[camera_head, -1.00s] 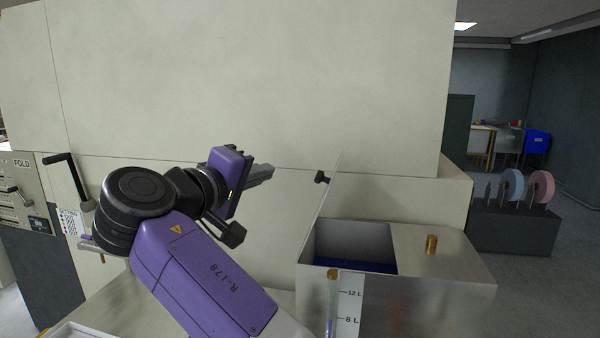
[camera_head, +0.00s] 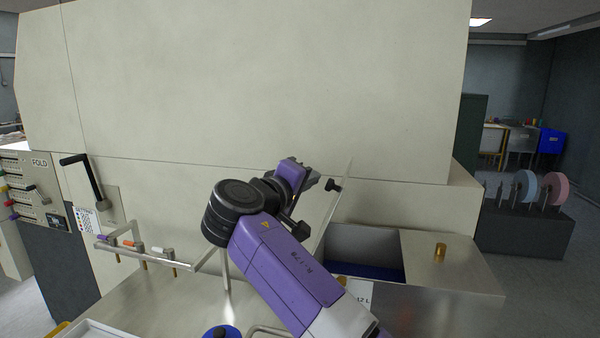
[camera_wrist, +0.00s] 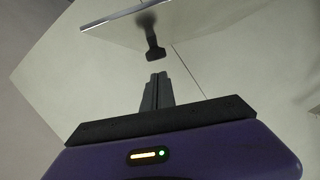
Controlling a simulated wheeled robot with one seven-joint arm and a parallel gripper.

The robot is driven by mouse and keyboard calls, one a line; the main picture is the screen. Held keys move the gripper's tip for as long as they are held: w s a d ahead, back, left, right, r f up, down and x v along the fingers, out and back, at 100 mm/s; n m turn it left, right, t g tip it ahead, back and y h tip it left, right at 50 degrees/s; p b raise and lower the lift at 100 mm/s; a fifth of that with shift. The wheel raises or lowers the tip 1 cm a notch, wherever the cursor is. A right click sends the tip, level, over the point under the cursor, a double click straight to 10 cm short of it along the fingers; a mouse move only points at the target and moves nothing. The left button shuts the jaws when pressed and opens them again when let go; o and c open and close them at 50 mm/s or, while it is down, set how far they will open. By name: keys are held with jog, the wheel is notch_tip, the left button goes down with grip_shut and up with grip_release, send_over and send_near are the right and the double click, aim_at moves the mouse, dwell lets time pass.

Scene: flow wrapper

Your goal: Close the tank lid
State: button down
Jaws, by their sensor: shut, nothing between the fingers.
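The tank (camera_head: 455,272) is a metal box at the lower right, its left part open with dark blue showing inside. The tank lid (camera_head: 338,203) is a thin plate standing open, tilted a little right and seen nearly edge-on. A black knob (camera_head: 333,185) sticks out from its left face. The lid crosses the top of the wrist view (camera_wrist: 205,20), with the knob (camera_wrist: 154,50) hanging just beyond the fingertips. My gripper (camera_head: 316,181) is shut and empty, left of the lid and close to the knob. In the wrist view its fingers (camera_wrist: 157,78) are together, with a gap before the knob.
A large beige machine wall (camera_head: 260,80) rises right behind the arm. A rail with coloured handles (camera_head: 145,252) and a black crank (camera_head: 90,180) stand at the left. A gold knob (camera_head: 440,250) sits on the tank's fixed top.

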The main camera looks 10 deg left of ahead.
jog(key=shift+d+f, duration=0.3)
jog(key=shift+d, duration=0.35)
jog(key=shift+d, duration=0.1)
jog(key=shift+d+f+m+b, duration=0.25)
jog(key=shift+d+m, duration=0.25)
jog(key=shift+d, duration=0.35)
jog(key=d+f+m+g+y+b, duration=0.1)
jog(key=d+f+m+y+b, duration=0.3)
jog(key=d+f+m+b, duration=0.3)
jog(key=shift+s+d+f+m, duration=0.35)
jog(key=shift+d+f+m, duration=1.35)
jog(key=shift+d+f, duration=1.45)
jog(key=shift+d+r, duration=0.45)
jog(key=shift+d, duration=0.1)
jog(key=shift+r, duration=0.1)
